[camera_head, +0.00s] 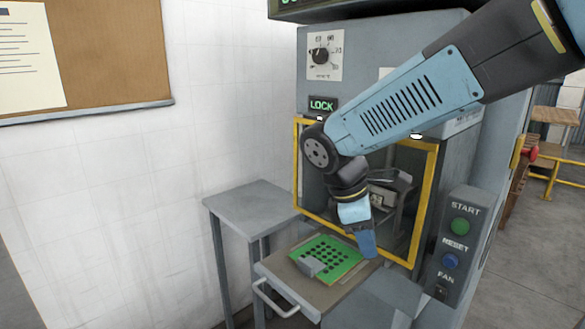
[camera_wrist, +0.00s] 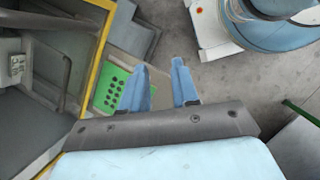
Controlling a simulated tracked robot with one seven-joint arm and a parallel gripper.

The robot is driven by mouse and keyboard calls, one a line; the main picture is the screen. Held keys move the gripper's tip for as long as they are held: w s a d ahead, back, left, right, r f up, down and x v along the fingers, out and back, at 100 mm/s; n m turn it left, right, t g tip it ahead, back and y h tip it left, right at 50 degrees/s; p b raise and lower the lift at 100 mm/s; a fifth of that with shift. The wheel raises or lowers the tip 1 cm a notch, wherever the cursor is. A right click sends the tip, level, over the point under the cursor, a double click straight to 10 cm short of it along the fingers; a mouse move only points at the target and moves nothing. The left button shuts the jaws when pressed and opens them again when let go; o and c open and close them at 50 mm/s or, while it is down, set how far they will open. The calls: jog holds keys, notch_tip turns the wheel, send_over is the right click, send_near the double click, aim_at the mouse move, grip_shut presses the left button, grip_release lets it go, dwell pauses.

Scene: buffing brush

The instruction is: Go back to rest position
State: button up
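My gripper (camera_head: 366,248) is in front of the machine's yellow-framed opening, beside and above the right edge of the pulled-out tray. A small grey block (camera_head: 310,266) sits on the board's near left part. My arm hides part of the opening.
The grey machine (camera_head: 372,45) has a lit LOCK sign (camera_head: 321,104), a dial (camera_head: 320,56) and a yellow frame (camera_head: 427,205). A button panel (camera_head: 460,238) stands at its right. A small grey table (camera_head: 252,206) stands at left by the white wall. Floor is free at far right.

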jog(key=s+d+r+m+t+y, duration=0.4)
jog(key=d+m, duration=0.5)
jog(key=m, duration=0.6)
notch_tip(320, 180, up, 2)
jog(key=shift+s+d+r+m+t, duration=0.25)
jog(key=shift+s+m+t, duration=0.2)
jog(key=shift+s, duration=0.7)
dwell(1.6)
